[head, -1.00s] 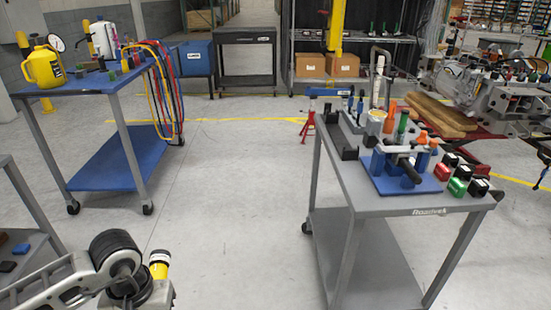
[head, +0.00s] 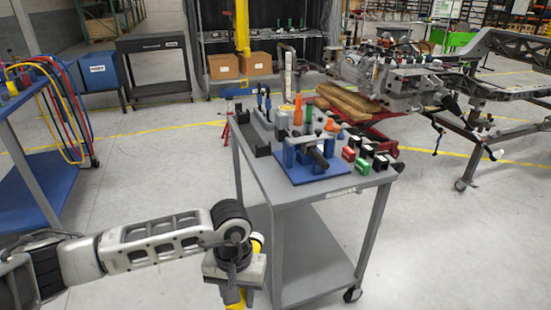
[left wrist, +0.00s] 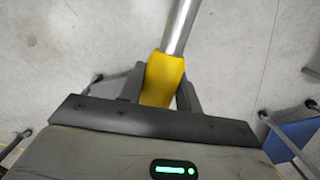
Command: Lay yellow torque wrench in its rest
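The yellow torque wrench (left wrist: 162,78) has a yellow grip and a silver shaft. In the left wrist view, my left gripper (left wrist: 160,92) is shut on the yellow grip, with one finger on each side. The shaft runs up and slightly right out of the picture. In the head view, my left gripper (head: 236,285) is left of the grey cart (head: 290,190), with yellow showing at it; most of the wrench is hidden or out of frame. I cannot tell which holder on the cart is the wrench's rest. My right gripper is not in view.
The cart carries a blue board (head: 310,174) with a fixture, black brackets (head: 259,147), orange-handled tools and several red, green and black blocks (head: 362,164). A blue table with hoses (head: 55,110) stands left. A large metal chassis (head: 400,75) stands behind right. Floor between tables is clear.

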